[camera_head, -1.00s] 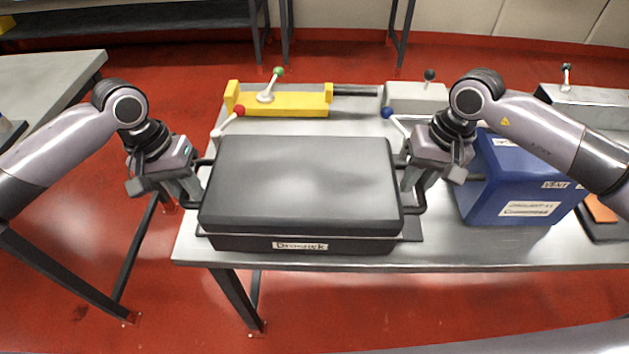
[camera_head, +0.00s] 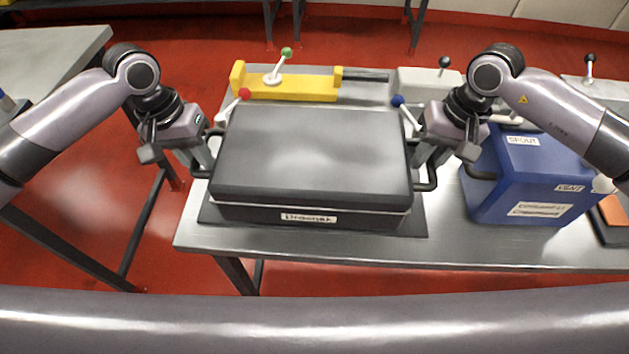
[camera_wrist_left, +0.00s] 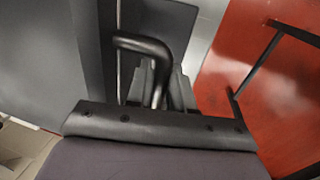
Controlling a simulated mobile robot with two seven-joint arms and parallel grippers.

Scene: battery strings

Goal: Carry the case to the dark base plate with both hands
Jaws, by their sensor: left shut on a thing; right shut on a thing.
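The dark grey case (camera_head: 312,155) with a white name label on its front is held level between my two grippers. My left gripper (camera_head: 205,158) is shut on the handle at the case's left side; the bent handle bar (camera_wrist_left: 150,48) shows between the fingers in the left wrist view. My right gripper (camera_head: 424,158) is shut on the handle at the right side. The dark base plate (camera_head: 415,224) lies on the table under the case, its edges showing at the front and right. Whether the case touches the plate I cannot tell.
A yellow fixture (camera_head: 290,85) with a green-knobbed lever stands behind the case. Red-knobbed (camera_head: 243,94) and blue-knobbed (camera_head: 398,101) levers stand close behind it. A blue box (camera_head: 525,180) stands close to my right gripper. The table's front strip (camera_head: 330,248) is clear.

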